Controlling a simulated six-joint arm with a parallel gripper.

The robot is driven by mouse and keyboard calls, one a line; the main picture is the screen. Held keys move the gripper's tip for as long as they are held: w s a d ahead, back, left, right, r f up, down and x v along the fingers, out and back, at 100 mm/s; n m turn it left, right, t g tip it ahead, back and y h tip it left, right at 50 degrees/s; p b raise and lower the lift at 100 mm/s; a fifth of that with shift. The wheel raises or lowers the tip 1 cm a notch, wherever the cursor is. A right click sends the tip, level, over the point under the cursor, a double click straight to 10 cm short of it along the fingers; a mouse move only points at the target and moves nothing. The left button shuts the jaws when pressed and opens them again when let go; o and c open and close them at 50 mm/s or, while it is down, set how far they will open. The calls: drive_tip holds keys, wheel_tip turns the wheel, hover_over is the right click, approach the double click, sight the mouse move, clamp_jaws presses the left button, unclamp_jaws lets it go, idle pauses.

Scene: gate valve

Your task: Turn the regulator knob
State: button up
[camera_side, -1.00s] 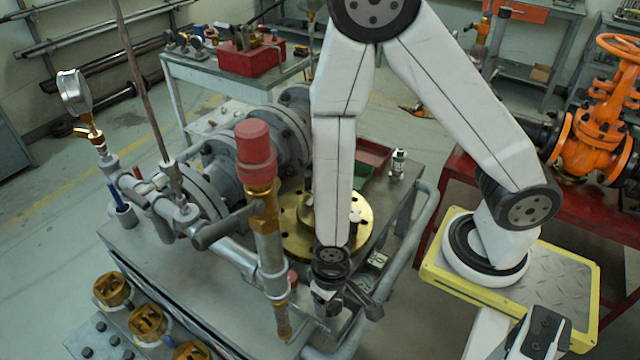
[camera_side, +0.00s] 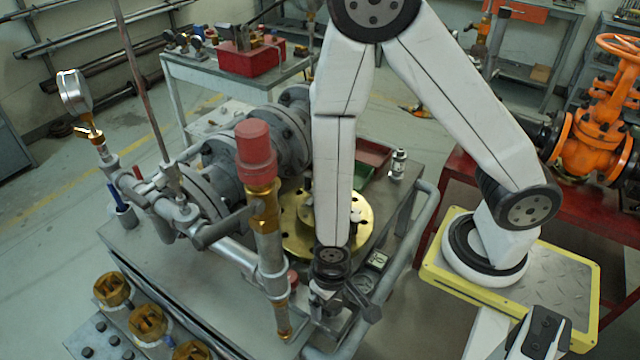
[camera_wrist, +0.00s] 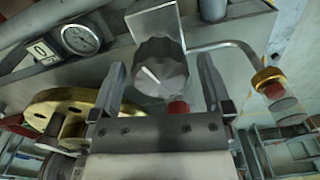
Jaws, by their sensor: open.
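The regulator knob (camera_wrist: 160,68) is a dark grey, faceted cylinder in the wrist view, in front of a light metal plate (camera_wrist: 155,22). My gripper (camera_wrist: 162,64) is open, one finger to the left of the knob and one to the right. Gaps show between the fingers and the knob, so I see no clear contact. In the side view my gripper (camera_side: 340,300) is low at the bench's front right corner, below the brass flange. There the arm and fingers hide most of the knob.
A round gauge (camera_wrist: 80,38) sits left of the knob. A brass flange (camera_side: 362,222) stands behind my gripper. A vertical pipe with a red cap (camera_side: 255,150) rises close on its left. A bent tube (camera_wrist: 225,45) runs right of the knob. The bench rail (camera_side: 395,265) is on the right.

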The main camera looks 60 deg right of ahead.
drive_tip(key=shift+r, duration=0.15)
drive_tip(key=shift+r, duration=3.7)
drive_tip(key=shift+w+r, duration=0.1)
drive_tip(key=w+d+r+n+t, duration=0.1)
drive_tip(key=w+d+r, duration=0.2)
drive_tip(key=d, duration=0.3)
drive_tip(key=w+d+r+t, duration=0.1)
drive_tip(key=w+d+r, duration=0.3)
drive_tip(key=d+r, duration=0.1)
drive_tip(key=shift+w+d+r+n+t, duration=0.2)
drive_tip(key=shift+d+n+t, duration=0.15)
drive_tip(key=shift+d, duration=0.55)
